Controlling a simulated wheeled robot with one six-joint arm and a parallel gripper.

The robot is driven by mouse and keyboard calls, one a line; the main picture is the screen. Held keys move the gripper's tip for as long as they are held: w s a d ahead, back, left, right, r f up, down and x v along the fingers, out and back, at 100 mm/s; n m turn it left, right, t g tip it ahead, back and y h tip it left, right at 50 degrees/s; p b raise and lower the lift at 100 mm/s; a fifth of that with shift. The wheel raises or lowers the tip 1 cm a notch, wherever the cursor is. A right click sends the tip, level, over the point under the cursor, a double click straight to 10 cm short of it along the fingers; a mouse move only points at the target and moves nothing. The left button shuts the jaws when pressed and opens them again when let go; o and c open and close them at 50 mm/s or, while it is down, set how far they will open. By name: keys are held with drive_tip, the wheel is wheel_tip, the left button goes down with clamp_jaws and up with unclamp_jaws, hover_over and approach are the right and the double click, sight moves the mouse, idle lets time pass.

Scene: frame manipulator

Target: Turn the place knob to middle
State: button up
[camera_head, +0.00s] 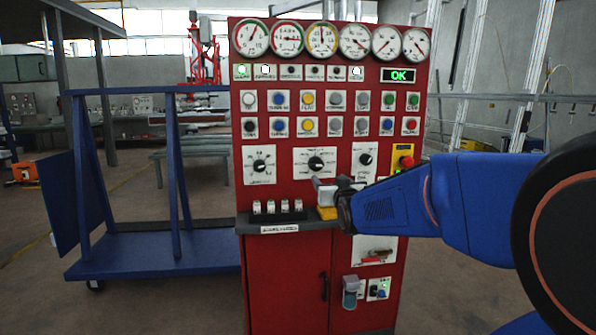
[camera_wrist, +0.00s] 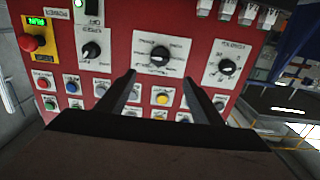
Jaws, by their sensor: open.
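The red panel (camera_head: 290,215) carries three black rotary knobs on white plates: a left knob (camera_head: 259,166), a middle knob (camera_head: 316,163) and a right knob (camera_head: 366,159). The wrist view is upside down and shows the middle knob (camera_wrist: 160,55) centrally, with the right knob (camera_wrist: 91,50) on its left and the left knob (camera_wrist: 228,67) on its right. The plate lettering is too small to tell which is the place knob. My gripper (camera_head: 324,190) is in front of the panel, just below the middle knob. Its two fingers (camera_wrist: 158,80) are apart and empty.
A red emergency button (camera_head: 406,162) on a yellow box sits right of the knobs. Rows of coloured buttons (camera_head: 308,98) and gauges are above. A blue trolley (camera_head: 150,262) stands at left.

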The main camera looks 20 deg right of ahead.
sight(317, 167)
drive_tip(key=x, duration=1.7)
drive_tip(key=shift+w+f, duration=0.15)
drive_tip(key=c, duration=1)
